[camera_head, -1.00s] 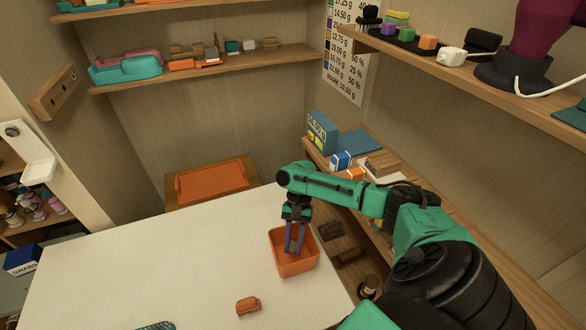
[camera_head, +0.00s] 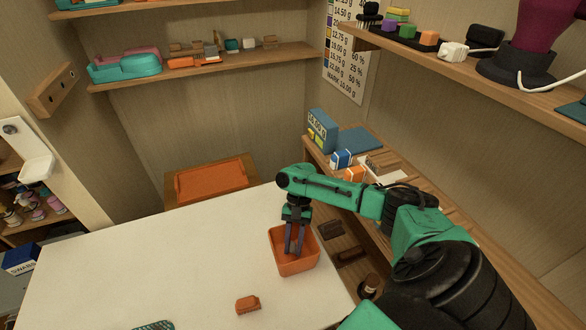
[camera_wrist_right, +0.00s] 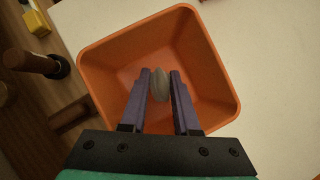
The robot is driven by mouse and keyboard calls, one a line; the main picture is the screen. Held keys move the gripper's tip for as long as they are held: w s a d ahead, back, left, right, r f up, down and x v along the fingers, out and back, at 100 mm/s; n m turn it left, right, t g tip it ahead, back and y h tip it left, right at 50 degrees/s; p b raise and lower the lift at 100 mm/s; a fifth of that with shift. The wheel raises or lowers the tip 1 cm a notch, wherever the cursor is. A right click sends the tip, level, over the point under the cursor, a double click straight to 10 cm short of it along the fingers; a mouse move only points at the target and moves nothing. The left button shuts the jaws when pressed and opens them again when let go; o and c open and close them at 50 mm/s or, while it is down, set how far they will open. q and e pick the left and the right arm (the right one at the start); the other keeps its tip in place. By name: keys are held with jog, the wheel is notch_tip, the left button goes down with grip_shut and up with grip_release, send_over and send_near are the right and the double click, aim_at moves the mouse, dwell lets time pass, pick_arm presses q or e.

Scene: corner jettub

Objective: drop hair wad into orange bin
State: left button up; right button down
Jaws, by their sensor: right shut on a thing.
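The orange bin (camera_head: 298,266) stands on the white table near its right edge. It also fills much of the right wrist view (camera_wrist_right: 108,62). My right gripper (camera_head: 294,250) reaches down into the bin's opening in the head view. In the right wrist view its purple fingers (camera_wrist_right: 160,90) are shut on a small grey hair wad (camera_wrist_right: 160,84). The wad is over the inside of the bin, within its walls. Its height above the bin floor is hard to tell. In the head view the wad is hidden. My left gripper is not in view.
An orange-brown block (camera_head: 247,304) lies on the white table (camera_head: 170,260) left of the bin. A teal item (camera_head: 154,325) shows at the front edge. A wooden shelf with boxes (camera_head: 341,160) runs beside the table. The table's middle is clear.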

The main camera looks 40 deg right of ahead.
jog(key=shift+f+b, duration=0.6)
jog(key=shift+f, duration=0.45)
dwell(0.4)
jog(key=c, duration=0.6)
grip_release()
jog(key=shift+r, duration=0.1)
jog(key=b+v, duration=0.2)
jog(key=v, duration=1.2)
jog(key=shift+d+r, duration=0.2)
jog(key=shift+r, duration=0.05)
